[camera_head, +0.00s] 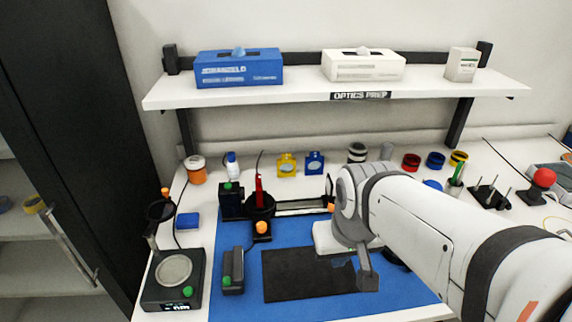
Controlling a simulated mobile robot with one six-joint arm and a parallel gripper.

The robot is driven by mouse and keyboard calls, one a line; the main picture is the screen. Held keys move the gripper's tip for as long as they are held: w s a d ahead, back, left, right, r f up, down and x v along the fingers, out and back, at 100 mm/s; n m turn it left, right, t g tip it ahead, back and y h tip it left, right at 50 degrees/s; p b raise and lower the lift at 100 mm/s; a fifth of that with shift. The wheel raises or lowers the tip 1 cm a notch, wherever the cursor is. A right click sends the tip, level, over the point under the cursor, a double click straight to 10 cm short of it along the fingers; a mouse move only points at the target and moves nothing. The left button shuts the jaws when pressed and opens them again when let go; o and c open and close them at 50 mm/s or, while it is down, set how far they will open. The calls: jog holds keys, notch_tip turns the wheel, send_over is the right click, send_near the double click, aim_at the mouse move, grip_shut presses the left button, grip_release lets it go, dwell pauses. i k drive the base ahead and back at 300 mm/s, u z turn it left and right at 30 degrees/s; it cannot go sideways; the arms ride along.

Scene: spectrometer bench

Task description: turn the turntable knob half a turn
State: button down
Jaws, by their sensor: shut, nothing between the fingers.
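A black round turntable (258,207) with an upright red piece (259,188) on it stands near the back left of the blue mat. An orange knob (262,227) sits at its front, on a small black block; I take it for the turntable knob. My gripper (368,282) is shut and empty. It points down over the right part of the mat, to the right of and nearer than the knob, clearly apart from it. My arm hides part of the bench behind it.
A black rail (300,207) runs right from the turntable, partly behind my arm. A flat black plate (300,280) lies on the blue mat (235,308). A black device with a green button (231,270) stands left of the plate. A shelf (300,98) with boxes hangs above the bench.

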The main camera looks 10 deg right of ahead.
aim_at(261, 226)
jog(key=z, duration=0.45)
jog(key=k, duration=1.1)
jog(key=u, duration=0.9)
jog(key=i, duration=1)
